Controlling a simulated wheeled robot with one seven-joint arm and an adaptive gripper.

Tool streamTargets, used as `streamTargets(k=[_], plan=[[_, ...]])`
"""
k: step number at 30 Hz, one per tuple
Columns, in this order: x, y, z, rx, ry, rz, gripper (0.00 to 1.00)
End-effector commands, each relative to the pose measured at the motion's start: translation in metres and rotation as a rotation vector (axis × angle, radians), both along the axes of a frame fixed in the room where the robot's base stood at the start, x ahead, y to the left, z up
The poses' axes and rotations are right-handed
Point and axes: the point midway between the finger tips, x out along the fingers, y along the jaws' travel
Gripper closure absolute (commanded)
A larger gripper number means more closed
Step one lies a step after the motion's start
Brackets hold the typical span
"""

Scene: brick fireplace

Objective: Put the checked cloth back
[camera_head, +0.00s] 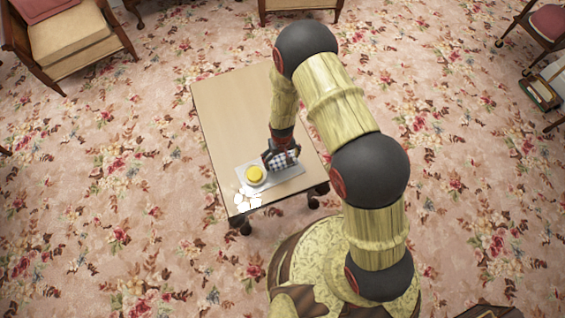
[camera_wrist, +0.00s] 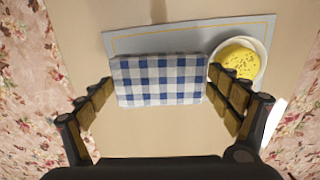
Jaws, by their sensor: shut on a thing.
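The blue-and-white checked cloth (camera_wrist: 158,80) is a folded rectangle between my fingers in the wrist view. In the head view the cloth (camera_head: 281,160) shows at the end of my arm, near the table's front end. My gripper (camera_wrist: 160,95) is shut on the cloth, a finger at each short side. A grey mat (camera_wrist: 195,38) with a thin yellow border lies behind and beneath it in the wrist view; the cloth hides part of it. I cannot tell whether the cloth touches the mat.
A white bowl (camera_wrist: 262,62) with yellow speckled food (camera_wrist: 237,60) sits on the mat, close to my right finger. A white flower-like item (camera_head: 247,199) is at the wooden table's (camera_head: 228,105) front corner. The table's far part is clear. Chairs (camera_head: 75,40) stand around on the floral carpet.

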Motion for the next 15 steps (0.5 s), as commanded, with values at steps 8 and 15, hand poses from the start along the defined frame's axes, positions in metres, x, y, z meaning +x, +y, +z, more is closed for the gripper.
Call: streamTargets(k=[8,15], plan=[[0.012,-0.004,-0.019,0.0,0.0,0.0,0.39],[0.011,-0.003,-0.045,0.0,-0.001,0.0,0.48]])
